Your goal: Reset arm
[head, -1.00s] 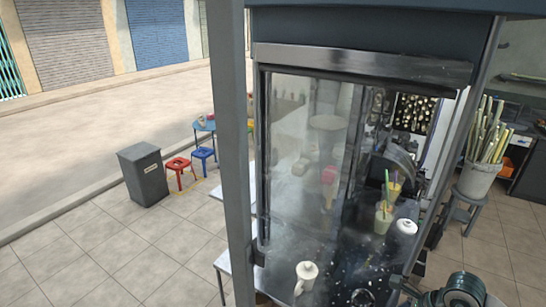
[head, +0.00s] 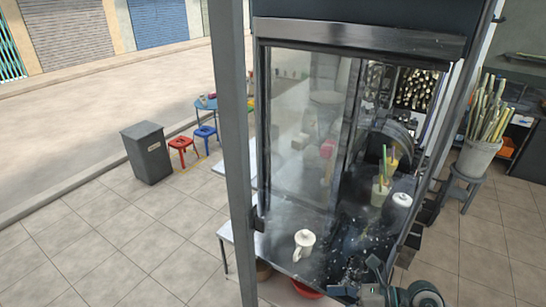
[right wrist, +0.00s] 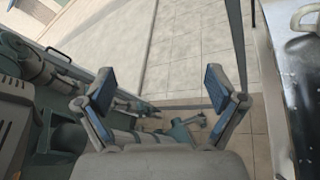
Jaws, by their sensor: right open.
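My right gripper (right wrist: 158,92) is open and empty in the right wrist view, its two blue-grey pads well apart. In the head view, my right gripper (head: 362,281) is at the bottom right, by the front edge of the metal counter (head: 272,237). The jug also shows at the upper right of the right wrist view (right wrist: 305,17). My left gripper does not show clearly in either view.
Drinks with green and orange straws (head: 380,192) and a white round container (head: 401,200) stand farther back on the counter. A glass panel (head: 305,130) and grey post (head: 232,150) are at left. A bucket of cane (head: 477,157) stands right. A red bowl (head: 307,290) is below.

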